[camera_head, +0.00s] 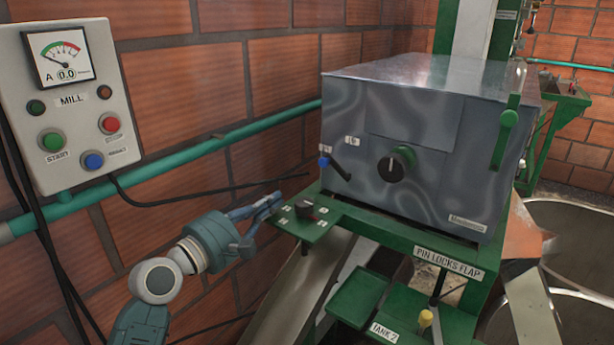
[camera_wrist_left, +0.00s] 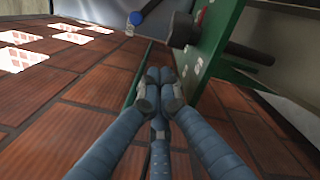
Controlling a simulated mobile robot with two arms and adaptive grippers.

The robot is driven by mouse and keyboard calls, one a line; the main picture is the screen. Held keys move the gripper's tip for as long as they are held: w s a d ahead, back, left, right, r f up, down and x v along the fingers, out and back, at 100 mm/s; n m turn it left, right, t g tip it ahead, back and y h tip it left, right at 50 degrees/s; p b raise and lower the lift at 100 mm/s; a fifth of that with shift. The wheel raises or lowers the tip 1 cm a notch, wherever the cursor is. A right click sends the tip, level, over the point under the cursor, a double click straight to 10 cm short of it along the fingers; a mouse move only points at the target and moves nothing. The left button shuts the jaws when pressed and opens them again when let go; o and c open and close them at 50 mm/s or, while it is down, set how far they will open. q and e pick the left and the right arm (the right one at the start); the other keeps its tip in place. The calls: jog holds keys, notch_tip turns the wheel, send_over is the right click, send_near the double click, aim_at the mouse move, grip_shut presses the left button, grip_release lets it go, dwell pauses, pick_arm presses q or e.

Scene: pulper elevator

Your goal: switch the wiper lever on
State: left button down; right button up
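A short black lever with a blue tip (camera_head: 324,161) sticks out of the left of the metal box's front, below two small labels. No label in view reads "wiper", so I cannot tell for certain that it is the wiper lever. The blue tip also shows at the top of the left wrist view (camera_wrist_left: 136,18). My left gripper (camera_head: 270,203) is to the left of and below this lever, apart from it, beside the green plate's left edge. In the left wrist view its fingertips (camera_wrist_left: 160,74) are together with nothing between them. My right gripper is not in view.
A black knob (camera_head: 304,209) stands on the green plate (camera_head: 312,232) close to my fingertips. The metal box (camera_head: 440,150) also has a round dial (camera_head: 392,168) and a green handle (camera_head: 507,120). A MILL control panel (camera_head: 75,110), teal pipe (camera_head: 190,152) and brick wall are left.

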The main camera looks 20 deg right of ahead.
aim_at(336, 169)
pick_arm(q)
jog(key=x, duration=0.7)
jog(key=shift+d+r+p, duration=0.1)
jog(key=shift+d+p, duration=0.2)
jog(key=shift+s+d+r+p, duration=0.2)
jog(key=shift+d+r+p, duration=0.35)
jog(key=shift+r, duration=0.05)
jog(key=shift+s+d+r+p, duration=0.15)
jog(key=shift+d+r+p, duration=0.4)
jog(key=shift+s+d+r, duration=0.1)
jog(key=shift+s+r, duration=0.15)
jog(key=shift+r, duration=0.05)
jog(key=shift+d+f, duration=0.1)
jog(key=shift+d, duration=0.1)
jog(key=shift+a, duration=0.1)
